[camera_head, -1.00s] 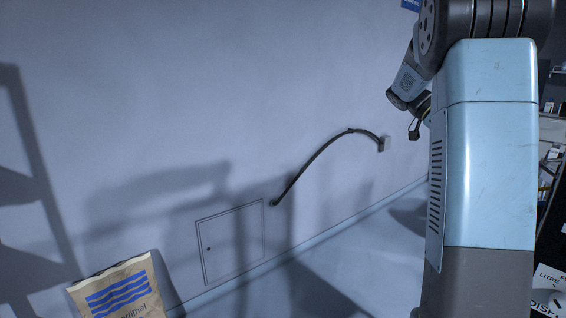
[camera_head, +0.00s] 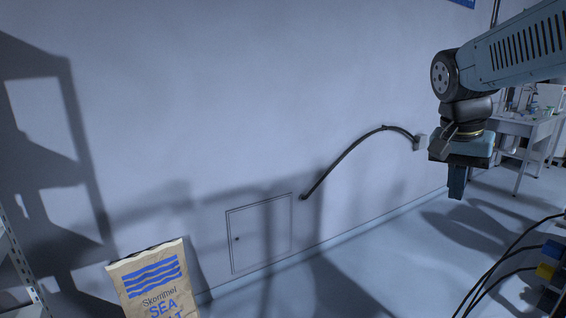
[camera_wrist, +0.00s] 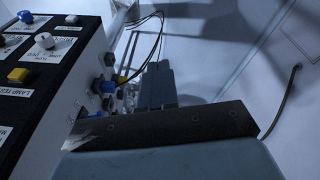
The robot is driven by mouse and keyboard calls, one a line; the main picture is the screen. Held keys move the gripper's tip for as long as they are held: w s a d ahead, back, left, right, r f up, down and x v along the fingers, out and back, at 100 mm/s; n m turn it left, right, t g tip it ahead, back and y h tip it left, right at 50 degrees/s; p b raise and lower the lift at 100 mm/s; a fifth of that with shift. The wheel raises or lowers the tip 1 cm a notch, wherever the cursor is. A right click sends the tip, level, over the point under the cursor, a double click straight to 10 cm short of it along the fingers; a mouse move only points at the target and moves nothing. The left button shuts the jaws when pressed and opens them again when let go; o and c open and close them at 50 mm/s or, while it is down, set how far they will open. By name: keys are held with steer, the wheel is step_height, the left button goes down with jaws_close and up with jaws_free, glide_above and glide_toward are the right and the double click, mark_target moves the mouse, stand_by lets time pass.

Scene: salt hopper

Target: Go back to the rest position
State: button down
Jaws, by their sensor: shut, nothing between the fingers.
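My gripper (camera_head: 457,186) hangs below the wrist at the right of the head view, pointing down in front of the wall and floor. Its fingers look closed together and hold nothing. In the wrist view the fingers (camera_wrist: 157,86) show beyond the dark edge of my gripper body, side by side. My arm reaches in from the upper right of the head view, held out roughly level. The gripper touches nothing that I can see.
A control box (camera_wrist: 62,75) with knobs, buttons and cables fills the left of the wrist view. A sea salt bag (camera_head: 158,285) stands lower left. A black cable (camera_head: 345,157) runs along the wall. A table (camera_head: 527,127) stands behind at right; floor between is clear.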

steer(key=s+a+f+n+t+y, duration=0.2)
steer(key=s+a+f+n+t, duration=0.1)
steer(key=a+n, duration=0.5)
steer(key=s+a+t, duration=0.1)
steer(key=s, duration=0.1)
steer(key=shift+s+f+n+y, duration=0.15)
steer(key=shift+s+n+y, duration=0.15)
steer(key=shift+s, duration=0.1)
